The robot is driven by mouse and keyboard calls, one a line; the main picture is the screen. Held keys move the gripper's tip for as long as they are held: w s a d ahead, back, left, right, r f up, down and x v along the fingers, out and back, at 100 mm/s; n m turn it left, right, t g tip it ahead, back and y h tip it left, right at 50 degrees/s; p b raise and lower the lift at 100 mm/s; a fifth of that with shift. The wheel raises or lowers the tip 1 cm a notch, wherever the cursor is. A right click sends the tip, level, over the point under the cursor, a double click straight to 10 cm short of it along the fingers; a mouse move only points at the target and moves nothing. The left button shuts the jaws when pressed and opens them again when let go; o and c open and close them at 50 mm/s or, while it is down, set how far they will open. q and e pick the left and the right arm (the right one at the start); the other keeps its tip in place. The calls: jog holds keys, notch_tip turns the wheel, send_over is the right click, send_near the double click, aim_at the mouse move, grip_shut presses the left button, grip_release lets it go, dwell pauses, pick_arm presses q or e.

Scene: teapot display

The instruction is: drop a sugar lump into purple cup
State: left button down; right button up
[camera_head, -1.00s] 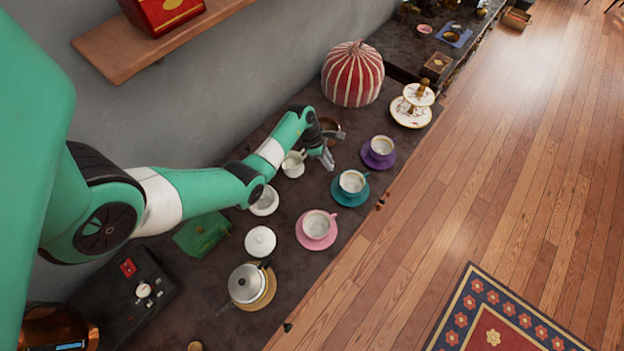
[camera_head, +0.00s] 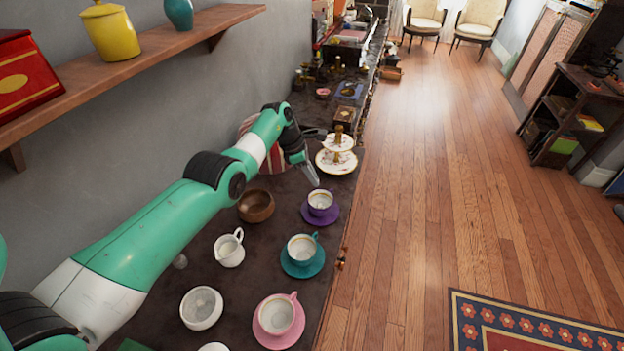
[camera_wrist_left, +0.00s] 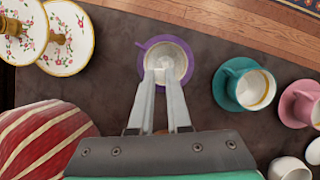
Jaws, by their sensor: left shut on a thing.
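The purple cup (camera_head: 320,199) stands upright on a purple saucer (camera_head: 306,216) near the counter's front edge. My left gripper (camera_head: 315,181) is just above and behind it. In the left wrist view the fingertips (camera_wrist_left: 163,74) overlap the purple cup's open top (camera_wrist_left: 167,50). The fingers are nearly closed on a small pale thing, likely a sugar lump, which hardly stands out against the white cup interior. I cannot make out any lump inside the cup. My right gripper is not in view.
A teal cup (camera_head: 301,248) and a pink cup (camera_head: 276,315) stand nearer on saucers. A wooden bowl (camera_head: 256,206), a white creamer (camera_head: 229,249) and a white bowl (camera_head: 201,307) are to the left. A tiered plate stand (camera_head: 336,162) and a striped red cover (camera_wrist_left: 42,139) are close to the gripper.

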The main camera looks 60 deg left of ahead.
pick_arm(q)
notch_tip(320, 180, down, 6)
jog(key=b, duration=0.5)
jog(key=shift+r, duration=0.15)
jog(key=c, duration=0.8)
grip_release()
jog(key=shift+r, duration=0.1)
jog(key=shift+s+a+r+p, duration=0.1)
jog(key=shift+r+p, duration=0.25)
jog(key=shift+p, duration=0.15)
jog(key=p+v, duration=0.7)
jog(key=v, duration=0.3)
jog(key=shift+s+r, duration=0.25)
jog(key=shift+s, duration=0.05)
